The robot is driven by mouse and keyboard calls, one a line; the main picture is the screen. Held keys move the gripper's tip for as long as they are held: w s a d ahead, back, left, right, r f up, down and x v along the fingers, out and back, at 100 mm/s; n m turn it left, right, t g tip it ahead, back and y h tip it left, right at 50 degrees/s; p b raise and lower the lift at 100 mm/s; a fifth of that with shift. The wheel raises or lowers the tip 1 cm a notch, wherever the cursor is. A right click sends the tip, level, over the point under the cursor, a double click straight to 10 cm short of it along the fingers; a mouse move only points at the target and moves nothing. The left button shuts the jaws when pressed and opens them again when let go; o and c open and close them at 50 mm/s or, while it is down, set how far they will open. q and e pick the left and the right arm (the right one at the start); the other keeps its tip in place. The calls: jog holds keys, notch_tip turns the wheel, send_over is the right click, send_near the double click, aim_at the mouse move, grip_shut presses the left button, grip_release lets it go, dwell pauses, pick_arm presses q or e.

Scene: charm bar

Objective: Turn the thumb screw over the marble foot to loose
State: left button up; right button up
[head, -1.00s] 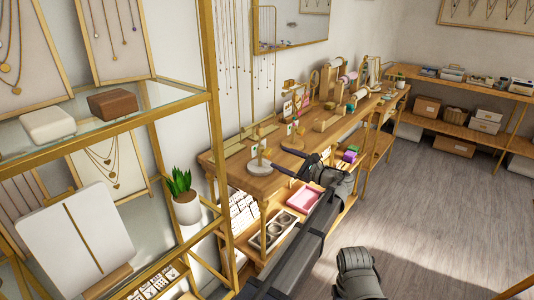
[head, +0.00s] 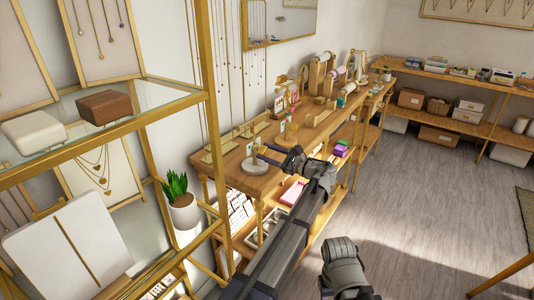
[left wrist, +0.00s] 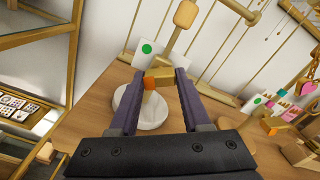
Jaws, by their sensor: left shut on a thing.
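A stand with a round white marble foot (head: 256,167) is at the near end of the wooden bench; the foot also shows in the left wrist view (left wrist: 153,116). Just above the foot, a gold thumb screw (left wrist: 161,77) with an orange patch on its near side sits between the fingertips of my left gripper (left wrist: 160,73). The gripper is shut on it; in the head view, the gripper (head: 262,151) reaches the stand from the right. A card with a green dot (left wrist: 147,48) is behind the screw. My right gripper is out of view.
The bench (head: 226,162) carries more stands, cards and spools further back. A glass shelf rack (head: 140,128) with boxes and a potted plant (head: 178,190) stand left.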

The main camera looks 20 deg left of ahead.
pick_arm(q)
grip_shut()
